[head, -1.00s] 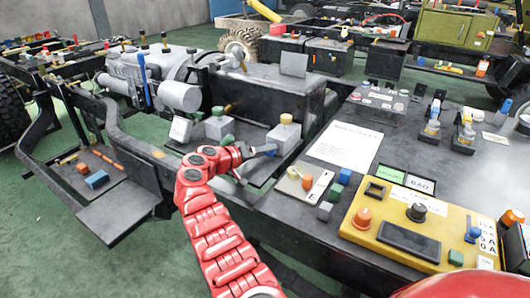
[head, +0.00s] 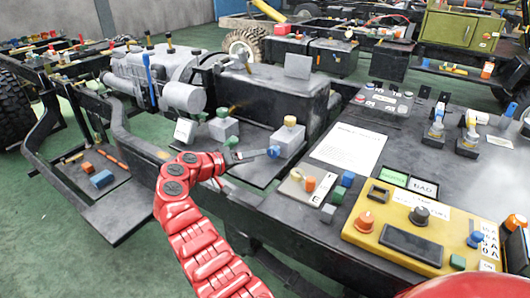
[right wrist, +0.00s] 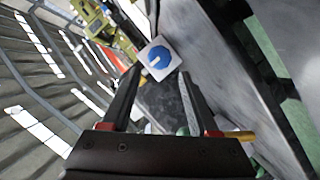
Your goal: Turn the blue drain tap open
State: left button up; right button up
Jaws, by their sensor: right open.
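The blue drain tap (head: 273,151) sits on the side of a grey block (head: 287,142) that has a yellow knob on top. In the right wrist view the blue tap (right wrist: 158,60) shows as a curved blue shape on a pale square face, just beyond the fingertips. My right gripper (head: 258,153) reaches toward it from the left in the head view. In the right wrist view its two dark fingers (right wrist: 158,82) are spread apart with nothing between them, and the tap lies ahead of the gap. My left gripper is not in view.
A second grey block (head: 220,130) with a green knob on top and a green tap (head: 231,142) on its side stands close beside my right gripper. A tray, a paper sheet (head: 348,148) and a yellow control box (head: 408,235) lie to the right.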

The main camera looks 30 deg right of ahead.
jog(key=v, duration=1)
jog(key=shift+a+p, duration=0.25)
jog(key=shift+p, duration=0.05)
jog(key=shift+s+a, duration=0.1)
